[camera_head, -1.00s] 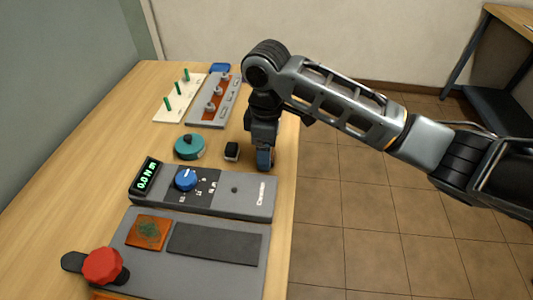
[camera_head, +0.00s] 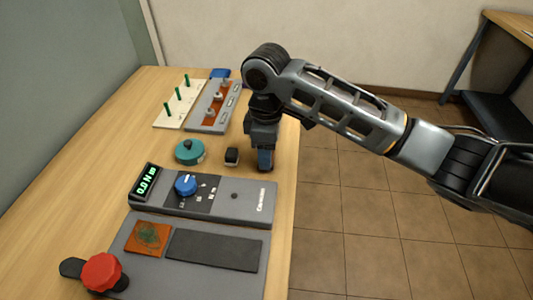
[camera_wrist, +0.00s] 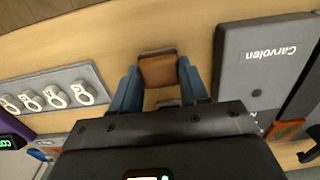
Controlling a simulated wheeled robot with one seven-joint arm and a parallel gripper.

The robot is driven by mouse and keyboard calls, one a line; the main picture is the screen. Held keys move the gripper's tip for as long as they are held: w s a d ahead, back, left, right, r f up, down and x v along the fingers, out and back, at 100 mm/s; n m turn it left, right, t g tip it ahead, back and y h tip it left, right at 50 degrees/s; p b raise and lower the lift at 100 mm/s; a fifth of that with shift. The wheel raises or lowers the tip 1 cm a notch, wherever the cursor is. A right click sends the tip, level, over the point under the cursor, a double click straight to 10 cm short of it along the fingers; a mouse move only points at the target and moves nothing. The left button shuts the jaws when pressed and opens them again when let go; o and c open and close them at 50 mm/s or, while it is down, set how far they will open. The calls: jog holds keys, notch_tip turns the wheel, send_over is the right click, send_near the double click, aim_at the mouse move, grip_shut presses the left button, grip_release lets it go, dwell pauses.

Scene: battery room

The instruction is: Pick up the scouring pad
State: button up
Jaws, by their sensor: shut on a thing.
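The scouring pad (camera_wrist: 158,70) is a small brown block with a darker edge, seen between the blue fingers of my gripper (camera_wrist: 158,78) in the wrist view. My gripper is shut on it, one finger on each side. In the head view my gripper (camera_head: 265,158) points down at the right edge of the wooden table, beyond the grey device. The pad is hidden there behind the fingers. I cannot tell whether it touches the table.
The grey device (camera_head: 245,200) with a blue knob is close by. A small black item (camera_head: 232,156) and a teal round container (camera_head: 189,151) stand left of my gripper. A grey plate (camera_head: 205,280) with a rusty square (camera_head: 148,238) is nearer. The pegboard (camera_head: 180,102) is farther back.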

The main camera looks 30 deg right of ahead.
jog(key=shift+r, duration=0.45)
notch_tip(320, 180, up, 3)
jog(key=shift+f, duration=0.15)
jog(key=s+d+r, duration=0.5)
jog(key=d+r, duration=0.2)
jog(key=d, duration=0.3)
jog(key=shift+d, duration=0.2)
jog(key=o, duration=0.5)
jog(key=shift+s, duration=0.1)
jog(key=c, duration=0.4)
